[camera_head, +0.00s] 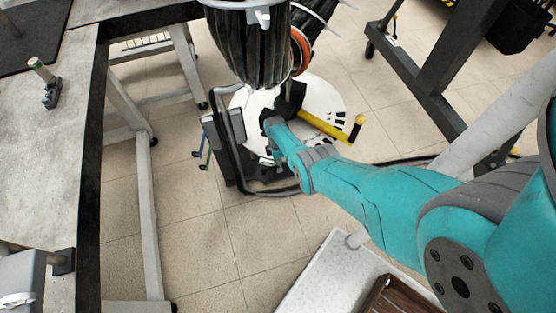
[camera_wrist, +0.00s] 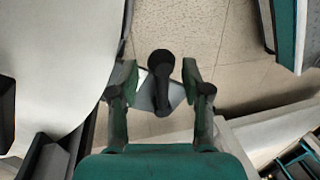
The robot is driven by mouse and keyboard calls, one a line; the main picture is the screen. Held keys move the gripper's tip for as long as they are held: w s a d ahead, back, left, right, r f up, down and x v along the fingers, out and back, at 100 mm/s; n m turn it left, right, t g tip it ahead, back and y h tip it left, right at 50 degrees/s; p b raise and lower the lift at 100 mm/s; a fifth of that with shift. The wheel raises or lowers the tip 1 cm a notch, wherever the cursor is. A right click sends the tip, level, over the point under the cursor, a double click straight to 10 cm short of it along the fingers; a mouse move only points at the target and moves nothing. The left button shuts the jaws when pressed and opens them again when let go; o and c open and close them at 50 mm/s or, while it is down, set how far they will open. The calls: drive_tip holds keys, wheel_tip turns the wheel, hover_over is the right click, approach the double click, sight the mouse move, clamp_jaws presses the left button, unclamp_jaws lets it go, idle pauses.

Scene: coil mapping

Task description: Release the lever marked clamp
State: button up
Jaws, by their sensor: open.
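My gripper (camera_wrist: 160,76) is open, with one finger on each side of a black lever (camera_wrist: 161,88) that has a round knob. In the wrist view gaps show between the lever and both fingers, so I see no contact. No clamp marking is readable. In the head view my teal arm reaches to the machine (camera_head: 232,140), and its end hides most detail there. Smaller handles (camera_head: 200,155) with blue and yellow-green ends hang at the machine's left side.
A white round disc (camera_head: 325,95) lies behind my wrist, below a large dark-striped cylinder (camera_head: 250,45). A worktable (camera_head: 50,130) stands at left. A dark metal frame (camera_head: 430,95) stands at upper right. Tiled floor (camera_head: 210,240) is clear between table and machine.

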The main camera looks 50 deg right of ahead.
wheel_tip(320, 180, up, 12)
drive_tip(key=w+d, duration=0.1)
drive_tip(key=shift+w+d+f, duration=0.15)
drive_tip(key=shift+w+d, duration=0.05)
drive_tip(key=shift+w, duration=0.2)
idle(0.6)
drive_tip(key=shift+a+f, duration=0.1)
drive_tip(key=s+a+f+m+t+h, duration=0.1)
drive_tip(key=s+a+f+m+t, duration=0.2)
drive_tip(key=s+a, duration=0.4)
drive_tip(key=s+a+f+m+t+h, duration=0.1)
drive_tip(key=s+a+f+t, duration=0.1)
drive_tip(key=s+a+f, duration=0.55)
drive_tip(key=s+a+r+m+t+h, duration=0.1)
drive_tip(key=s+a+r+m+t, duration=0.3)
drive_tip(key=s+a+r, duration=0.5)
drive_tip(key=s+a+r+m+t, duration=0.1)
drive_tip(key=s+r, duration=0.3)
drive_tip(key=r, duration=0.7)
drive_tip(key=s+a+r+m+t+y, duration=0.1)
drive_tip(key=s+a+r+t, duration=0.2)
drive_tip(key=r, duration=0.8)
drive_tip(key=s+a+r+m+t, duration=0.1)
drive_tip(key=s+r, duration=0.4)
drive_tip(key=r, duration=0.7)
drive_tip(key=a+t, duration=0.1)
drive_tip(key=t, duration=0.1)
drive_tip(key=shift+a+t+y, duration=0.15)
drive_tip(key=shift+t+y, duration=0.25)
